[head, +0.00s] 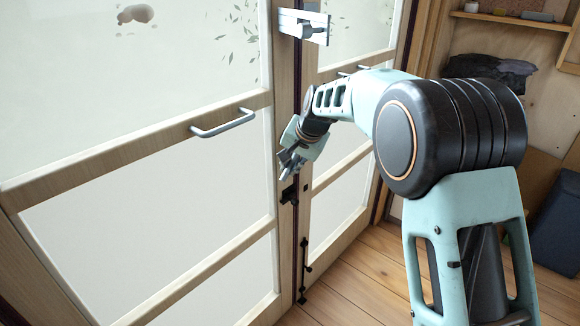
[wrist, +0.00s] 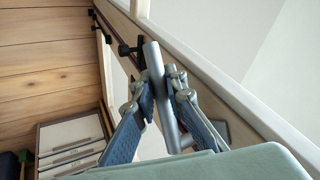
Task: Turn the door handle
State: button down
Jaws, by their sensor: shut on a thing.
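The door handle (wrist: 168,112) is a plain grey metal bar in the wrist view, running up between my fingers beside the wooden door frame. My gripper (wrist: 158,82) has one blue-padded finger on each side of the bar and is shut on it. The bar's end sticks out past the fingertips. In the head view my gripper (head: 290,163) is at the edge of the left door (head: 150,150), just above a black latch (head: 289,194). There the handle is mostly hidden by my gripper, so its angle is hard to tell.
A grey pull handle (head: 222,122) is on the left door's rail. A metal closer (head: 303,26) bridges the two doors at the top. A black bolt (head: 305,262) is low on the right door. Shelves (head: 515,20) stand at the right; the wooden floor (head: 360,295) shows below.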

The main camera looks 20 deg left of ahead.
aim_at(288, 167)
jog(key=shift+r, duration=0.1)
jog(key=r+g+p, duration=0.1)
jog(key=p, duration=0.1)
jog(key=shift+s+p, duration=0.15)
jog(key=shift+p, duration=0.25)
jog(key=g+p, duration=0.1)
jog(key=p, duration=0.2)
jog(key=r+m+g+y+p, duration=0.1)
jog(key=p, duration=0.2)
jog(key=shift+s+a+r, duration=0.15)
jog(key=shift+s+r, duration=0.15)
jog(key=shift+s, duration=0.1)
jog(key=g+p, duration=0.1)
jog(key=p, duration=0.1)
jog(key=r+g+y+p, duration=0.1)
jog(key=p, duration=0.2)
jog(key=shift+s+a+r+m+g, duration=0.2)
jog(key=shift+s+m+g, duration=0.1)
jog(key=shift+m, duration=0.1)
jog(key=g+y+p, duration=0.1)
jog(key=p, duration=0.2)
jog(key=shift+s+r+m+g, duration=0.1)
jog(key=shift+r+m+g, duration=0.2)
jog(key=shift+r, duration=0.1)
jog(key=c, duration=1.9)
grip_release()
jog(key=shift+c, duration=0.2)
